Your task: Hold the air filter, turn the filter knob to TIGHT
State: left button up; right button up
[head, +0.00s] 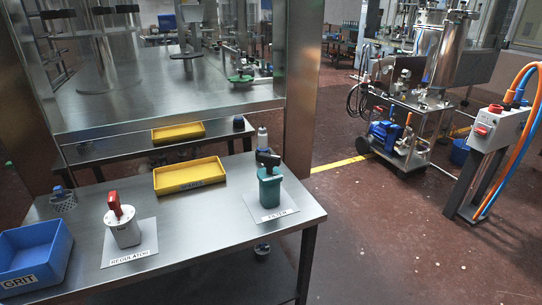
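The air filter (270,189) is a teal-green upright body on a white plate labelled FILTER (277,215), near the right end of the steel table. Its dark knob (268,158) sits on top, with the handle slanting across the body. No TIGHT mark is readable, so I cannot tell the knob's setting. Neither of my grippers shows in the head view, and nothing touches the filter.
A blue GRIT bin (34,258) is at the left end. A yellow tray (189,175) lies behind. Clear steel separates regulator and filter. A wheeled machine (405,120) stands on the floor.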

aim_at(269, 160)
jog(key=k, duration=0.45)
jog(key=u, duration=0.35)
jog(key=k+u, duration=0.15)
jog(key=u, duration=0.6)
jog(key=i+l+u, duration=0.15)
jog(key=l, duration=0.15)
jog(key=l+u, duration=0.1)
jog(key=l, duration=0.25)
jog(key=i+l, duration=0.1)
jog(key=l, duration=0.3)
jog(key=i+l, duration=0.1)
jog(key=l, duration=0.25)
jog(key=i+l, duration=0.1)
jog(key=l, duration=0.3)
jog(key=i+l, duration=0.15)
jog(key=l, duration=0.2)
jog(key=i+l, duration=0.1)
jog(key=l, duration=0.3)
